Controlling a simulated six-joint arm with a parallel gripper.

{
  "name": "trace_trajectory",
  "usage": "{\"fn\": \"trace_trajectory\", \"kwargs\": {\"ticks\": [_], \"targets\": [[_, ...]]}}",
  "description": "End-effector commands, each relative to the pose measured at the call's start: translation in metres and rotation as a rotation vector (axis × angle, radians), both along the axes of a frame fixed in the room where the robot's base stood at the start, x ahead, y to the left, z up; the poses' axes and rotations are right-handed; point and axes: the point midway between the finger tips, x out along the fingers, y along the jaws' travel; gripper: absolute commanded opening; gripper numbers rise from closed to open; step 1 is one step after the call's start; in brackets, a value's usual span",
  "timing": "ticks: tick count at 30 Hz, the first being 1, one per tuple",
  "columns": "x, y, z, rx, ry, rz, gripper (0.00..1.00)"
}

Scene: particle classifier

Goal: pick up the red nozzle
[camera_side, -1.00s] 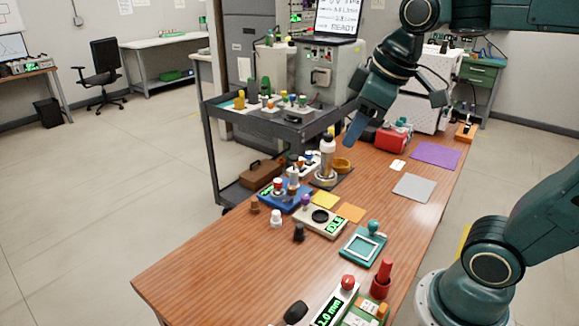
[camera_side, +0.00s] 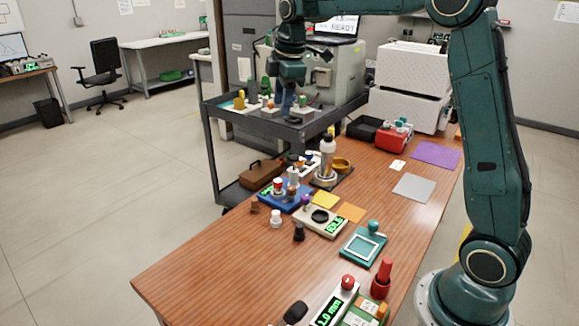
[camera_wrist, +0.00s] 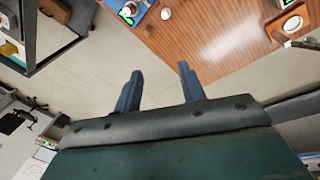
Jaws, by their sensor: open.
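My gripper (camera_side: 288,103) hangs in front of the grey cart's top in the side view, fingers pointing down. In the wrist view my gripper (camera_wrist: 160,68) has its two blue fingers apart, with only bare floor showing between them. A small piece with a red top (camera_side: 278,184) stands at the blue holder on the wooden table, beyond my fingers' reach. A small orange-red piece (camera_side: 270,103) stands on the cart, just left of the fingers in the picture. I cannot tell which of these is the red nozzle.
The grey cart (camera_side: 262,127) carries several small coloured pieces. The wooden table (camera_side: 215,265) holds a blue holder (camera_side: 268,200), a scale (camera_side: 305,219), a teal frame (camera_side: 350,256) and a red case (camera_side: 392,140). The table's near left is clear.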

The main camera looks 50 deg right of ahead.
Motion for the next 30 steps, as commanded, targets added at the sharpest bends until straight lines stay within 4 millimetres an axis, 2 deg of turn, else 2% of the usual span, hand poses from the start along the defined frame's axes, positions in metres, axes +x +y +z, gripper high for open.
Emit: {"fn": "trace_trajectory", "kwargs": {"ticks": [1,6,15,24,30], "targets": [[0.011,-0.006,-0.009,-0.005,0.015,0.029,0.41],[0.042,-0.027,-0.034,-0.023,0.053,0.146,0.41],[0.088,-0.063,-0.091,-0.041,0.118,0.356,0.41],[0.117,-0.099,-0.159,-0.043,0.176,0.566,0.41],[0.125,-0.117,-0.199,-0.039,0.202,0.681,0.41]]}}
